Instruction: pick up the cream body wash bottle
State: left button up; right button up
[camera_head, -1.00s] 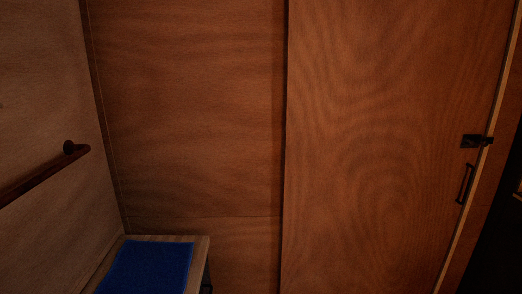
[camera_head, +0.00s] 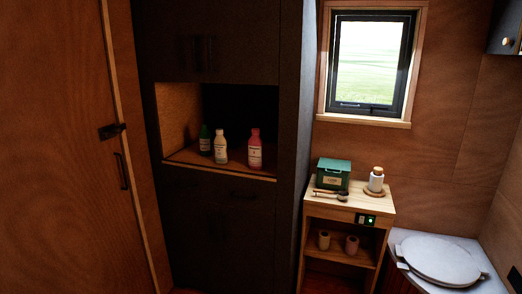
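The cream bottle (camera_head: 220,146) stands upright in the open niche of a dark tall cabinet, left of centre in the head view. A green bottle (camera_head: 205,140) stands just to its left, and a pink-red bottle (camera_head: 255,149) stands to its right with a gap between. The labels are too small to read. Neither of my grippers is in view.
The niche shelf (camera_head: 190,159) is open at the front. A wooden side table (camera_head: 381,202) to the right holds a green box (camera_head: 333,174) and a white jar (camera_head: 376,179). A toilet (camera_head: 440,259) is at lower right. A wooden door (camera_head: 60,150) fills the left.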

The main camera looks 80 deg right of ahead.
aim_at(220, 141)
jog(key=z, duration=2.45)
jog(key=i+j, duration=0.05)
jog(key=j, duration=0.05)
